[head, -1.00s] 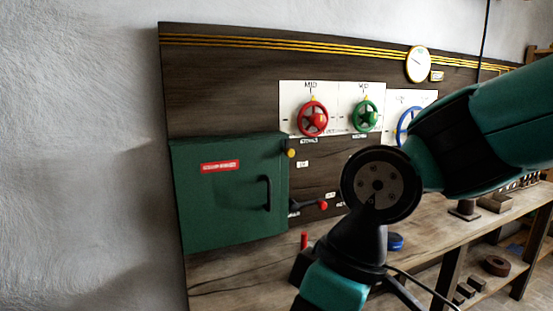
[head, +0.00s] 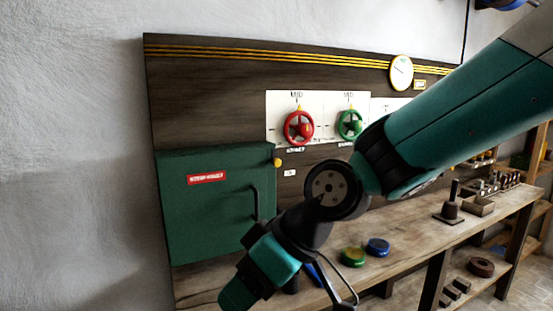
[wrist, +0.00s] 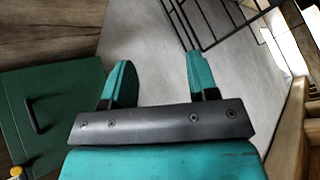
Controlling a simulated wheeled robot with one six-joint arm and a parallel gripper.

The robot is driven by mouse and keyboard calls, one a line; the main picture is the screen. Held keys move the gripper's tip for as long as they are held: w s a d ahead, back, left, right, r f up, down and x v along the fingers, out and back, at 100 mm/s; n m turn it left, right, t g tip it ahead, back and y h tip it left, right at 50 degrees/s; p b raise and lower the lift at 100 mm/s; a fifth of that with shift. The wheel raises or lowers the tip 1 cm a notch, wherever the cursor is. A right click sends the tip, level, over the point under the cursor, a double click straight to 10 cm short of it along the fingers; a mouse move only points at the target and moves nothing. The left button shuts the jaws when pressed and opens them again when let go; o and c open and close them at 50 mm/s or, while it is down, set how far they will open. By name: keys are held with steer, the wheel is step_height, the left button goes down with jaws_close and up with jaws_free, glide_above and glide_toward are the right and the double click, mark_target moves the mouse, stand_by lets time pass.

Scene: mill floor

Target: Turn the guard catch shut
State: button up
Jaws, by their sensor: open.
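The green guard box (head: 215,225) is on the dark panel at the left, its door shut against the frame as far as I can see. It has a red label (head: 207,178) and a dark handle (head: 257,204). A yellow knob (head: 277,162) sits at its upper right edge. The lever with a red end, right of the box earlier, is now hidden behind my arm; I cannot tell its position. In the wrist view my gripper (wrist: 160,75) is open and empty, with the box (wrist: 60,105) to its left and the yellow knob (wrist: 16,172) at lower left.
Red (head: 299,128) and green (head: 350,125) handwheels are on a white plate above. The wooden bench (head: 415,235) carries a green-yellow disc (head: 353,256), a blue disc (head: 378,247) and a dark weight (head: 452,208). A black wire frame (wrist: 200,20) shows in the wrist view.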

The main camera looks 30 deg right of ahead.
steer(key=w+d+r+m+t+y+p, duration=0.1)
steer(key=w+d+t, duration=0.15)
steer(key=w, duration=0.35)
steer(key=w+d+r+t+y+p, duration=0.1)
steer(key=w+r+t, duration=0.15)
steer(key=w, duration=0.35)
steer(key=m+t+h+p, duration=0.4)
steer(key=m+t+h, duration=0.3)
steer(key=t+h, duration=0.25)
glide_toward(278, 163)
steer(key=shift+t, duration=0.25)
steer(key=w+p, duration=0.9)
steer(key=p, duration=0.3)
steer(key=shift+w, duration=0.15)
steer(key=shift+w+d+f+p, duration=0.1)
steer(key=shift+w+f+p, duration=0.1)
steer(key=shift+w+p, duration=0.45)
steer(key=shift+w, duration=0.15)
